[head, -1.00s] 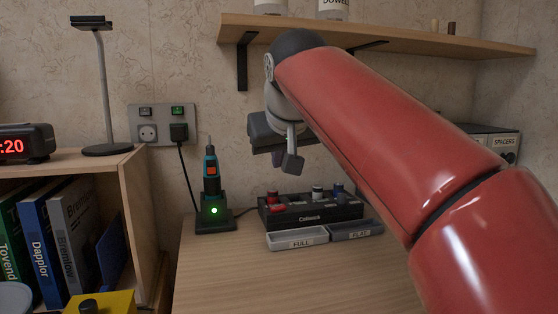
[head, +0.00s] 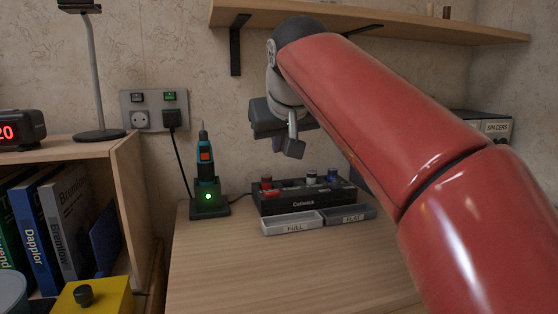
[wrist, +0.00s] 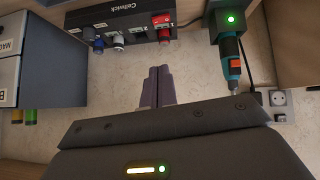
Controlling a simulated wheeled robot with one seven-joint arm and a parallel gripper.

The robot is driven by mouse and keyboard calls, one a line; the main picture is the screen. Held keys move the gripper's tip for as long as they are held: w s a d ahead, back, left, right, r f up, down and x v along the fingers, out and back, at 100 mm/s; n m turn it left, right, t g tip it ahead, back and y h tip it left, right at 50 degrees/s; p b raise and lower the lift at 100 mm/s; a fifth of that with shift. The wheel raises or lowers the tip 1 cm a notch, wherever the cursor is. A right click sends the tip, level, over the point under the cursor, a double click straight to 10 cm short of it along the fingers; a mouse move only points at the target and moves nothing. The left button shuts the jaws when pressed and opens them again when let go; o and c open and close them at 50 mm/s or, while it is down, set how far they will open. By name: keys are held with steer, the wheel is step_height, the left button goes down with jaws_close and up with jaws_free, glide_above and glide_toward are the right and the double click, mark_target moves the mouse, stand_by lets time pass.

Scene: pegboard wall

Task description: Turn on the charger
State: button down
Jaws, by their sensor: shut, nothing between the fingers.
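A black charger marked Cellwick (head: 300,205) sits on the desk, with red, white and blue round-topped pieces standing in it. It shows upside down in the wrist view (wrist: 128,22). Left of it a black dock (head: 209,208) with a lit green light holds a teal and orange screwdriver (head: 205,160). On the wall plate (head: 139,120), the left switch (head: 137,97) is dark and the right switch (head: 170,96) is green, above a black plug (head: 172,118). My gripper (head: 294,148) is shut and empty, above the charger; its fingers (wrist: 156,74) touch nothing visible.
Grey trays marked FULL (head: 292,224) and FLAT (head: 350,216) lie before the charger. A shelf (head: 400,25) hangs above my arm. A bookcase (head: 125,170) stands left, with a yellow box (head: 108,298) in front. The front desk surface is clear.

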glide_above(271, 199)
steer(key=d, duration=0.1)
step_height(271, 199, down, 6)
steer(key=shift+w+f+b, duration=0.1)
steer(key=shift+f+b, duration=0.05)
steer(key=shift+b, duration=0.15)
step_height(271, 199, down, 3)
steer(key=shift+d+r+b, duration=0.15)
steer(key=shift+r+b, duration=0.05)
steer(key=shift+b, duration=0.15)
steer(key=shift+w+f, duration=0.1)
steer(key=shift+f, duration=0.6)
steer(key=shift+d, duration=0.1)
steer(key=shift+f, duration=0.25)
steer(key=shift+s+a+r, duration=0.1)
steer(key=shift+s+a, duration=0.1)
steer(key=shift+a, duration=0.55)
